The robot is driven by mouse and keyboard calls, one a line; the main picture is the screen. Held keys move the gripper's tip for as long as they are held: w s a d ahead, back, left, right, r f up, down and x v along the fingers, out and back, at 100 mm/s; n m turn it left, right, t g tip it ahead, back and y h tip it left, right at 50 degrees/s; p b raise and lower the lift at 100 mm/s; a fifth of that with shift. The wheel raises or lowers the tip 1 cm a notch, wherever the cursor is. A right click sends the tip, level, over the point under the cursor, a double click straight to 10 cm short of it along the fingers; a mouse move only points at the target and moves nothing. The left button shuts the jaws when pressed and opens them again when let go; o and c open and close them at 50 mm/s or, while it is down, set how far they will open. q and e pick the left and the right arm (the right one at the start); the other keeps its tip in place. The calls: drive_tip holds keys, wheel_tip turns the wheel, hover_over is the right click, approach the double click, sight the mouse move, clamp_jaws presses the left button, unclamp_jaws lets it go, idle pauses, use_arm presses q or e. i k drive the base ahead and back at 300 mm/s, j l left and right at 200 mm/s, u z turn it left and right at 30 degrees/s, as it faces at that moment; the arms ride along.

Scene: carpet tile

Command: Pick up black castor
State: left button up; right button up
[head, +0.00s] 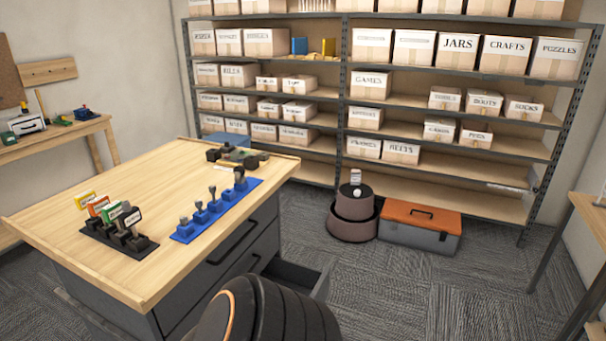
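No thing is clearly recognisable as the black castor. A black rack (90,231) at the left front of the table holds several upright pieces with dark bases and yellow, orange, green and black-framed tops. A blue strip (185,238) beside it holds several small dark grey pieces with upright stems, which may be castors (213,206). At the table's far edge, dark blocky pieces (238,155) sit around a greenish part; their details are too small to tell. Neither of my grippers is in view.
The wooden table (140,180) has bare room at its middle and left. Its lower drawer (295,277) stands open. A dark rounded body fills the bottom centre. An orange-lidded toolbox (420,225) and a round brown stack (353,218) stand before shelves of boxes (370,85).

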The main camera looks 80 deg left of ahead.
sight(240, 172)
drive_tip(key=i+j+u, duration=0.1)
drive_tip(key=i+u, duration=0.5)
drive_tip(key=u, duration=0.15)
drive_tip(key=i+u, duration=0.4)
drive_tip(key=i+j+u, duration=0.1)
drive_tip(key=i+u, duration=0.15)
drive_tip(key=u, duration=0.15)
drive_tip(key=i+u, duration=0.25)
drive_tip(key=u, duration=0.15)
drive_tip(key=i+l+u, duration=0.1)
drive_tip(key=i+u, duration=0.25)
drive_tip(key=i+j+u, duration=0.15)
drive_tip(key=u, duration=0.25)
drive_tip(key=i+u, duration=0.6)
drive_tip(key=u, duration=0.25)
drive_tip(key=i+u, duration=0.15)
drive_tip(key=u, duration=1.25)
drive_tip(key=k+l, duration=0.05)
